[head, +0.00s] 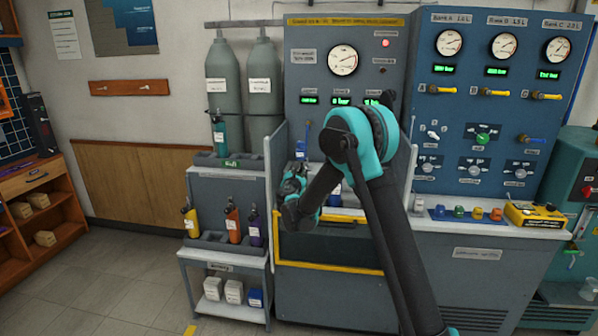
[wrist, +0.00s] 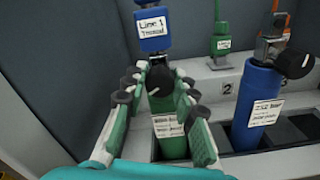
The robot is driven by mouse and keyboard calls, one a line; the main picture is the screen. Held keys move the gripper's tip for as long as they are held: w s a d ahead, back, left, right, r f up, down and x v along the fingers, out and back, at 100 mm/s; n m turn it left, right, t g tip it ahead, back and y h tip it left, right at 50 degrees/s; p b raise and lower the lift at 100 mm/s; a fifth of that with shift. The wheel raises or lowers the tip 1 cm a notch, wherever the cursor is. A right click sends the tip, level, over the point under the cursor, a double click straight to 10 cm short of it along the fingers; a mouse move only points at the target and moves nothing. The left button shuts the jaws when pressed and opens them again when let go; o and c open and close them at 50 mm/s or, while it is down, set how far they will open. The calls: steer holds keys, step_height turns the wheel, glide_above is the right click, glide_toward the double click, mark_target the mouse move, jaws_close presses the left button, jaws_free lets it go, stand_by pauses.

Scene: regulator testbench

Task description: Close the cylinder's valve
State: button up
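In the wrist view a green cylinder (wrist: 172,146) with a white label stands upright in a holder slot. Its black valve knob (wrist: 160,78) lies between the fingertips of my gripper (wrist: 160,84). The fingers are spread, one on each side of the knob; whether they touch it I cannot tell. A blue "Line 1" piece (wrist: 151,28) is just above and behind the knob. In the head view my gripper (head: 293,188) is at the bench's left part, and my arm hides most of what is there.
A blue cylinder (wrist: 256,104) with a black knob stands close on the right, by mark 2. A green labelled fitting (wrist: 222,36) is behind. A shelf rack (head: 228,172) with more cylinders stands left of the bench. Clear panels (head: 278,165) flank the work area.

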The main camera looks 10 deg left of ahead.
jaws_close()
steer(key=shift+m, duration=0.3)
steer(key=m, duration=1.3)
steer(key=shift+m, duration=0.3)
steer(key=m, duration=0.9)
steer(key=shift+m, duration=0.3)
